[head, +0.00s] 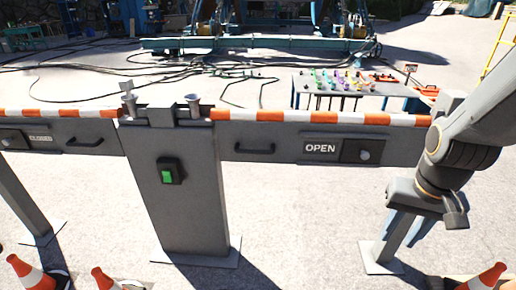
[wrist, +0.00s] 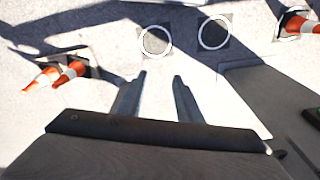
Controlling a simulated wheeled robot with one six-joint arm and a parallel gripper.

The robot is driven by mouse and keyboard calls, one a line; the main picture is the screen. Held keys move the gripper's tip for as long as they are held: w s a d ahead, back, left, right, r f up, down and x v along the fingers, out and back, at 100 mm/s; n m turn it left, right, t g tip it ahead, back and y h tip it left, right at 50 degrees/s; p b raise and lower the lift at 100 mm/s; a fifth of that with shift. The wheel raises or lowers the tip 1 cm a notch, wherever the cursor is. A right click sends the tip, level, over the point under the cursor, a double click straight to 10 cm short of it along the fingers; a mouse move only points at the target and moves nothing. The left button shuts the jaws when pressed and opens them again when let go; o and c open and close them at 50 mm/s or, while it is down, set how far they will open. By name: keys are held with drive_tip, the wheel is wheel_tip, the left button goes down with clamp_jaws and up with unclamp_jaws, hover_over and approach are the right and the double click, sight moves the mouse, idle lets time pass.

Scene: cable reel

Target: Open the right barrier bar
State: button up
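The right barrier bar (head: 280,145) is a grey panel with an orange-and-white striped top. It runs level from the central post (head: 180,205) toward the right support post. It has a dark handle (head: 254,149), a sign (head: 320,148) reading "OPEN" and a round knob (head: 364,155) on a dark plate. My gripper (head: 398,230) hangs at the right, below and to the right of the knob, apart from the bar. In the wrist view its two fingers (wrist: 160,85) are spread with only pavement between them.
The left barrier bar (head: 75,138) has a sign reading "CLOSED". A green button (head: 167,175) is on the central post. Traffic cones (head: 30,272) stand in front, one (head: 487,279) at lower right. A table (head: 345,88) with colourful items stands behind the bar.

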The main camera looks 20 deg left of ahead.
drive_tip(key=w+a+f+m+t+y+b, duration=0.1)
drive_tip(key=w+a+f+t, duration=0.2)
drive_tip(key=w, duration=0.5)
drive_tip(key=w+a+f+m+t+b, duration=0.1)
drive_tip(key=w+a+f+t, duration=0.1)
drive_tip(key=w+a, duration=0.55)
drive_tip(key=m+t+y+b, duration=0.2)
drive_tip(key=m+t+y, duration=0.2)
drive_tip(key=t+y, duration=0.25)
approach(255, 152)
drive_tip(key=w+d+f, duration=0.4)
drive_tip(key=w+d, duration=0.3)
drive_tip(key=d, duration=0.2)
drive_tip(key=s+a+m+t+y+b, duration=0.1)
drive_tip(key=s+a+m+t+y, duration=0.25)
drive_tip(key=a, duration=0.65)
drive_tip(key=shift+y, duration=0.4)
drive_tip(key=x, duration=0.7)
drive_tip(key=shift+a+f, duration=0.1)
drive_tip(key=shift+f, duration=0.15)
drive_tip(key=shift+c, duration=0.4)
clamp_jaws()
